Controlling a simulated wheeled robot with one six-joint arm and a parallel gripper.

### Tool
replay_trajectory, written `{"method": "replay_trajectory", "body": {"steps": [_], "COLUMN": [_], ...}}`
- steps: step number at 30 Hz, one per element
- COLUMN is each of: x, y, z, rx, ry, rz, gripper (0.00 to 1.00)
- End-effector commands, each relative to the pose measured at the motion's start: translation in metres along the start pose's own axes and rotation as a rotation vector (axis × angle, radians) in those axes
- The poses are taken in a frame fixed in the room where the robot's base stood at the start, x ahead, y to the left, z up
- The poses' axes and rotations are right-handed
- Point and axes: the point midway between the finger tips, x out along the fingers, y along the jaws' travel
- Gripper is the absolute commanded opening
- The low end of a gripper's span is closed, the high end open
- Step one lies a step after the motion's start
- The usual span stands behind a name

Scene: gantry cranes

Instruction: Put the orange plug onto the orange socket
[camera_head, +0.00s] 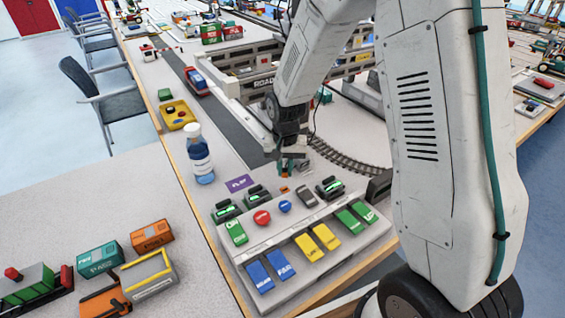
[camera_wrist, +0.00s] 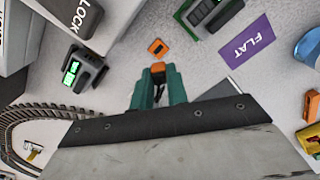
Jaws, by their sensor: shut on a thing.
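My gripper (camera_wrist: 158,88) shows in the wrist view with two green fingers, shut on the small orange plug (camera_wrist: 158,67). A dark lead or part shows between the fingers behind the plug. The orange socket (camera_wrist: 157,47), with a dark mark in its middle, lies on the grey table just beyond the plug, with a small gap between them in the picture. In the head view my gripper (camera_head: 289,166) is low over the table behind the button console, and the socket (camera_head: 284,189) lies just in front of it. The height of the plug above the table cannot be told.
The white console (camera_head: 305,235) with coloured buttons stands in front. Dark devices with green displays (camera_head: 258,194) and a purple FLAT card (camera_head: 240,183) lie near the socket. A bottle (camera_head: 199,155) stands to the left. Curved track (camera_head: 350,163) and the grey gantry (camera_head: 250,62) lie behind.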

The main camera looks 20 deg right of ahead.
Motion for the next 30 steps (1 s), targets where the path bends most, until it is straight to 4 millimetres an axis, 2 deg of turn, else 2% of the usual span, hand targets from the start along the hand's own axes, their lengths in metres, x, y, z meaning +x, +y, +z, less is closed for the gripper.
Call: {"method": "replay_trajectory", "body": {"steps": [9, 15, 30], "x": [0.029, 0.041, 0.045], "y": [0.0, -0.001, -0.001], "z": [0.001, 0.001, 0.001], "rx": [0.0, -0.002, -0.002], "ry": [-0.003, -0.002, 0.0], "rz": [0.001, 0.001, 0.0], "gripper": [0.0, 0.0, 0.0]}}
